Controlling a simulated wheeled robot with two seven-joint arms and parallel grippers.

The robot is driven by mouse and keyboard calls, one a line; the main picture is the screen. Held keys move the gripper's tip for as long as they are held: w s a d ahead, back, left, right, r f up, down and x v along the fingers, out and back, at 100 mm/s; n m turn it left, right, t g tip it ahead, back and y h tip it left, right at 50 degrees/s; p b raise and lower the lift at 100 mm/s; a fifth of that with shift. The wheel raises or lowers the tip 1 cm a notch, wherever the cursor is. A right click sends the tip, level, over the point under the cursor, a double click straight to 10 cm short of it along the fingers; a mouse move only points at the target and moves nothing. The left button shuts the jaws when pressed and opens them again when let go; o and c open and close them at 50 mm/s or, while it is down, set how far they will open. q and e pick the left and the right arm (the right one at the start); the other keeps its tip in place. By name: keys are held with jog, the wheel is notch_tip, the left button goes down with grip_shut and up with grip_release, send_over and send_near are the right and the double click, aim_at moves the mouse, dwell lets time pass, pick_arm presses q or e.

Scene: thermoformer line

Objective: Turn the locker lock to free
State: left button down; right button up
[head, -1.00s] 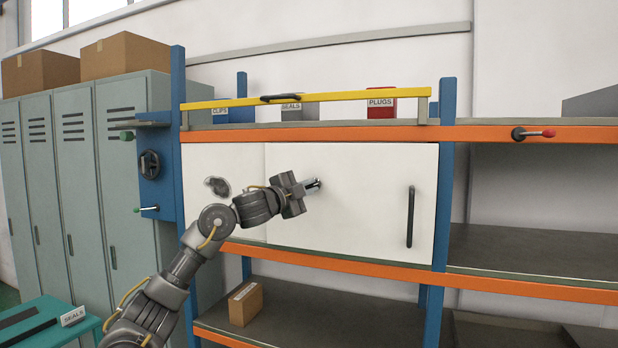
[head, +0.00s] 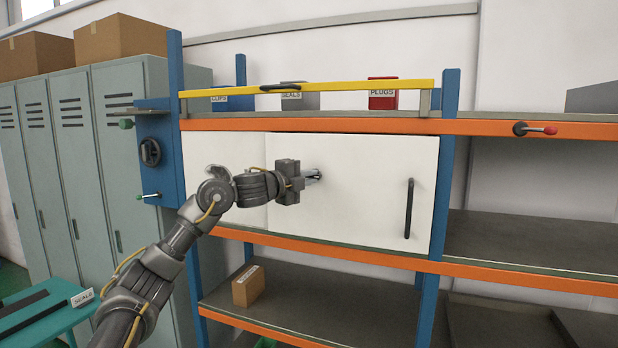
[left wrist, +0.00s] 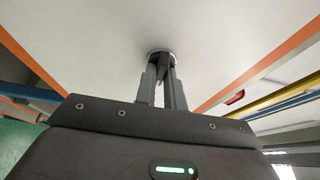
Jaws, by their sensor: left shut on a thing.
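The white cabinet door (head: 365,195) has a small round lock, mostly hidden behind my left gripper in the head view. In the left wrist view the lock (left wrist: 161,53) is a round, light-rimmed plate with a dark knob standing out of it. My left gripper (head: 316,175) points at the door, and its fingers (left wrist: 163,80) are shut on the dark knob. The lock's markings cannot be read. My right gripper is not in view.
A black vertical handle (head: 409,208) sits on the door's right side. A yellow bar (head: 340,87) crosses above, in front of the labelled bins. Teal-grey lockers (head: 80,150) stand at the left. A carton (head: 248,287) lies on the lower shelf.

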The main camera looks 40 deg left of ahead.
pick_arm(q)
jog(key=c, duration=1.5)
grip_release()
jog(key=shift+s+f+b, duration=0.1)
jog(key=shift+s+b, duration=0.2)
jog(key=shift+s, duration=0.05)
jog(key=s+b, duration=0.1)
jog(key=s, duration=0.2)
jog(key=s+b, duration=0.2)
jog(key=s, duration=0.1)
jog(key=s+b, duration=0.1)
jog(key=s, duration=0.3)
jog(key=shift+a, duration=0.3)
